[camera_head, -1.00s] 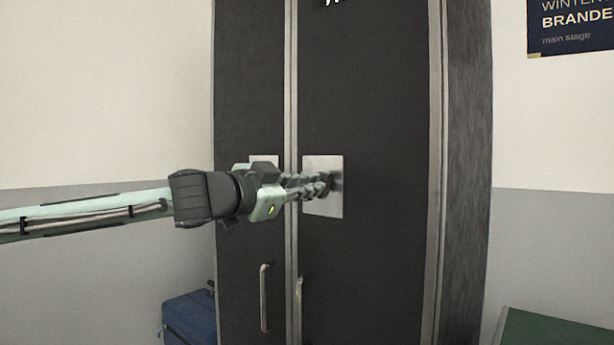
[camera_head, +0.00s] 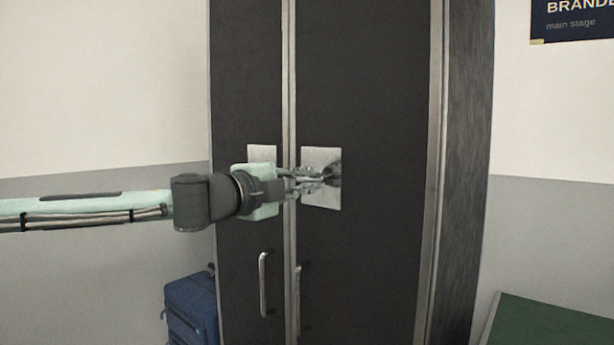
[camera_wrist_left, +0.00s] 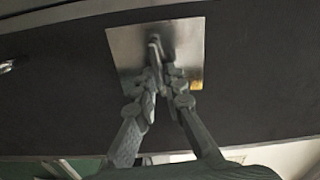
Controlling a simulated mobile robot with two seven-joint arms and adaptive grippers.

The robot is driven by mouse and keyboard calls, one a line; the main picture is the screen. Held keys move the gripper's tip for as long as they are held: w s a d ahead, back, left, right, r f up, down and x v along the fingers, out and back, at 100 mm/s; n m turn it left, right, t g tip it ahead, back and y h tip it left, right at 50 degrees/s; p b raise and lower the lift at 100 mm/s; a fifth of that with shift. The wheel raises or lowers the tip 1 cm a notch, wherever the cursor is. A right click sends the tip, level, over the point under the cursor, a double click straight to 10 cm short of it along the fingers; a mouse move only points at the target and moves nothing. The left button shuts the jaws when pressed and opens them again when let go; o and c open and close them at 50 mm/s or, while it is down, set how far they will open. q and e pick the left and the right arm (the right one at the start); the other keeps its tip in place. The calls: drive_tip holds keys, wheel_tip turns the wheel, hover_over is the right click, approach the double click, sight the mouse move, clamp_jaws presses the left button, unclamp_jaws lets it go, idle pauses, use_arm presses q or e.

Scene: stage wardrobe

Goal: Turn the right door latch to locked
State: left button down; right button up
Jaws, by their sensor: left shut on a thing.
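The right door (camera_head: 370,110) of the black wardrobe carries a square silver latch plate (camera_head: 318,157). My left gripper (camera_head: 328,181) reaches in from the left, with its fingertips at the plate. In the left wrist view the fingers (camera_wrist_left: 160,75) are closed together on the grey latch (camera_wrist_left: 154,43) at the middle of the plate (camera_wrist_left: 125,45). A small yellowish mark shows near one corner of the plate. The fingers hide much of the latch, so I cannot tell its exact angle. My right gripper is not in view.
The left door (camera_head: 245,90) has its own silver plate (camera_head: 262,152), partly behind my gripper. Vertical handles (camera_head: 263,285) hang below on both doors. A blue bag (camera_head: 190,308) stands at lower left, and a green-topped surface (camera_head: 550,325) at lower right.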

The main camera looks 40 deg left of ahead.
use_arm(q)
drive_tip(key=shift+m, duration=0.6)
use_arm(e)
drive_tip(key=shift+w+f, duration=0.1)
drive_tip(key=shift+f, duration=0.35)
use_arm(q)
drive_tip(key=shift+f, duration=0.1)
drive_tip(key=c, duration=1.6)
unclamp_jaws()
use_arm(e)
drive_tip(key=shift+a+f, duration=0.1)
use_arm(q)
drive_tip(key=shift+s+r, duration=0.2)
drive_tip(key=shift+s, duration=0.65)
drive_tip(key=s+a, duration=0.1)
drive_tip(key=s, duration=0.9)
drive_tip(key=shift+s+f, duration=0.15)
